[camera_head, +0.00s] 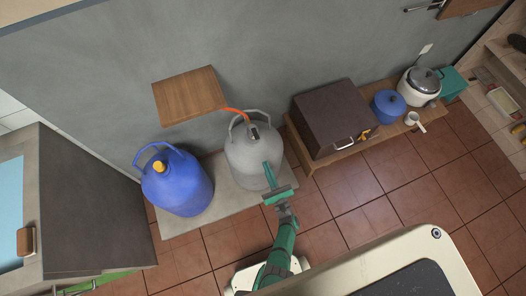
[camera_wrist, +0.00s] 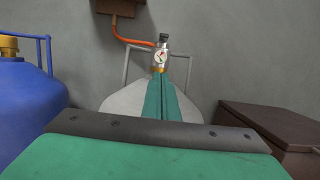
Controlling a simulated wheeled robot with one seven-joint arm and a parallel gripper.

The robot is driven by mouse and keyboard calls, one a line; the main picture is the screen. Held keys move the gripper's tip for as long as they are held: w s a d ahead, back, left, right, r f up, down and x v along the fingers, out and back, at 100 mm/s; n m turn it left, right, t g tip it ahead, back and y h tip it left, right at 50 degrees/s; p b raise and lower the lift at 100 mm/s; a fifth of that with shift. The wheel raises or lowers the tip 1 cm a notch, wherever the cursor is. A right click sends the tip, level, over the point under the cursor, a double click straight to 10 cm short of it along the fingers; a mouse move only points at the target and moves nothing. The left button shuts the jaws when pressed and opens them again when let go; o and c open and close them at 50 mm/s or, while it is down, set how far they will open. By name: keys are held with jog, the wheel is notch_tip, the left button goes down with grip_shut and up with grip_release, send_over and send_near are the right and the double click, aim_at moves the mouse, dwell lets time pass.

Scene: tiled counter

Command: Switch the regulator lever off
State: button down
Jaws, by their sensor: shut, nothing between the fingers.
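The regulator (camera_head: 253,133) sits on top of a grey gas cylinder (camera_head: 246,160), with an orange hose (camera_head: 236,111) running from it. In the wrist view the regulator (camera_wrist: 161,55) shows a round dial, a brass-coloured base and a dark top; the lever's position cannot be made out. My gripper (camera_head: 267,165) is green and reaches over the grey cylinder toward the regulator. Its fingers are shut together with nothing between them. In the wrist view the fingertips (camera_wrist: 168,76) appear just below the regulator and overlap its base; whether they touch cannot be told.
A blue cylinder (camera_head: 180,186) with a yellow cap stands left of the grey one. A wooden wall shelf (camera_head: 188,96) is above. A brown box (camera_head: 332,117), a blue pot (camera_head: 389,104) and a rice cooker (camera_head: 420,87) stand on a low bench to the right. Tiled floor (camera_head: 380,215) is open in front.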

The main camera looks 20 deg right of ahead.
aim_at(255, 134)
jog(key=x, duration=0.9)
jog(key=shift+w+r, duration=0.1)
jog(key=shift+w, duration=0.15)
jog(key=shift+s+r, duration=0.15)
jog(key=shift+r, duration=1.8)
jog(key=shift+d+r, duration=0.15)
jog(key=shift+g, duration=0.3)
